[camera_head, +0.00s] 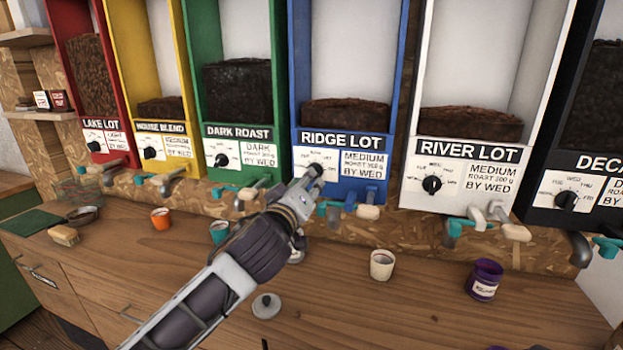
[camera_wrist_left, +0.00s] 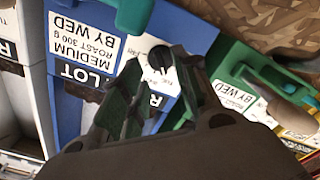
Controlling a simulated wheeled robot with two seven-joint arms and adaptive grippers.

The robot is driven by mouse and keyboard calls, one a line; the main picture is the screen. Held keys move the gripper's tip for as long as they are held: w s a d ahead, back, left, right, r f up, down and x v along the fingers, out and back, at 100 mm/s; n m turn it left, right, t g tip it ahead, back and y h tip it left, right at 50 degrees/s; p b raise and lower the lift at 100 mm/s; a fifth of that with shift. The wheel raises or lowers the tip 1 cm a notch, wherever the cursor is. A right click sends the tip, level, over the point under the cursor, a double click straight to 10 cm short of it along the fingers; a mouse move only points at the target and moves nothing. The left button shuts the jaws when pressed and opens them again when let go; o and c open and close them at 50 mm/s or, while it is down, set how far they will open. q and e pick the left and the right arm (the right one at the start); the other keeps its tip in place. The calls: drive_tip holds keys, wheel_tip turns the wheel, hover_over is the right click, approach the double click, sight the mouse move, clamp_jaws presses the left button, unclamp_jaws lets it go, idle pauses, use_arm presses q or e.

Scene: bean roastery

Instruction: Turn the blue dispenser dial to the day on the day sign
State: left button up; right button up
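The blue dispenser (camera_head: 299,60), labelled RIDGE LOT, stands right of centre in the head view. My left gripper (camera_head: 316,171) is at its dial plate and covers the dial there. In the left wrist view the dark dial (camera_wrist_left: 160,58) shows on its white plate, just beyond and between the two fingertips. The left gripper (camera_wrist_left: 163,75) is open, with a finger on each side of the dial and visible gaps. Which day the dial points to is too small to tell. A card beside it reads BY WED. No separate day sign shows. My right gripper is not in view.
Green (camera_head: 199,80), yellow (camera_head: 120,50) and red dispensers are to the left, white (camera_head: 415,110) and black ones to the right, with taps below. A cream cup (camera_head: 382,265), a purple jar (camera_head: 484,279), an orange cup (camera_head: 160,218) and a lid (camera_head: 266,306) stand on the counter.

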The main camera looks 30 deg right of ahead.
use_arm(q)
drive_tip(key=shift+x, duration=2.25)
clamp_jaws()
